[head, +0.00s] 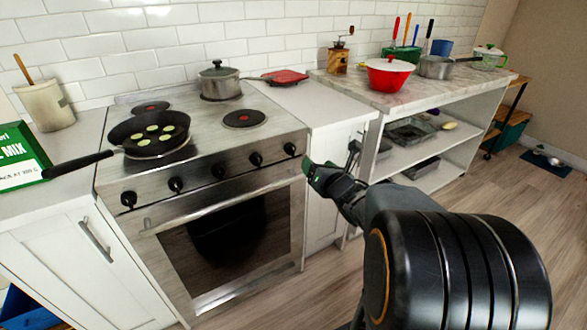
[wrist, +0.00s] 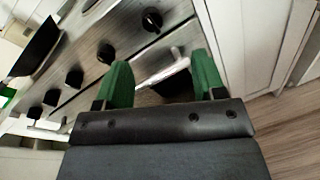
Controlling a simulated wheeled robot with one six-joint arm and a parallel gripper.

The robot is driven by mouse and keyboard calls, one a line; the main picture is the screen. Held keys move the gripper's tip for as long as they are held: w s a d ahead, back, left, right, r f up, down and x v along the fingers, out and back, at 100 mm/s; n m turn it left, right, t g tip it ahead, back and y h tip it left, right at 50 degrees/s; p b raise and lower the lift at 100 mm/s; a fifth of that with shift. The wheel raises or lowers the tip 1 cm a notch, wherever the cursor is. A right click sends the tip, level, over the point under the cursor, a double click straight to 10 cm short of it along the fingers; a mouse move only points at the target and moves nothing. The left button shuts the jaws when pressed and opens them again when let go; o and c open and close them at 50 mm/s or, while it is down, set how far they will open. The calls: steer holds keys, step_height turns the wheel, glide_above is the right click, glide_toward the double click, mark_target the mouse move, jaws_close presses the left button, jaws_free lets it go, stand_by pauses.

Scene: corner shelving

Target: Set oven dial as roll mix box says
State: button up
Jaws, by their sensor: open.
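The roll mix box (head: 22,158), green and white, is cut off at the left edge of the head view; the small print on its lower part is too blurred to read surely. The oven (head: 222,235) has a row of several black dials on its front panel. The rightmost dial (head: 290,149) also shows in the wrist view (wrist: 152,20), ahead of the fingertips. My gripper (head: 309,167), with green fingers, is open and empty just right of and below that dial. In the wrist view my gripper (wrist: 162,72) has the oven handle's end (wrist: 170,65) between its fingers in the picture.
A black frying pan (head: 150,135) with green slices stands on the hob, its handle reaching left over the counter. A lidded pot (head: 219,80) stands behind. A cabinet (head: 325,190) adjoins the oven on the right. The floor before the shelving is clear.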

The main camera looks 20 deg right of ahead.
mark_target(293, 151)
steer(key=w+n, duration=0.2)
steer(key=w, duration=0.2)
steer(key=w+a+f+n+y+b, duration=0.1)
steer(key=w+n, duration=0.1)
steer(key=w, duration=0.3)
steer(key=w+f+n+t+y, duration=0.1)
steer(key=w, duration=0.3)
steer(key=shift+w+a+f+n+b, duration=0.1)
steer(key=shift+w+a+n+b, duration=0.1)
steer(key=shift+a+n+b, duration=0.15)
steer(key=c, duration=0.9)
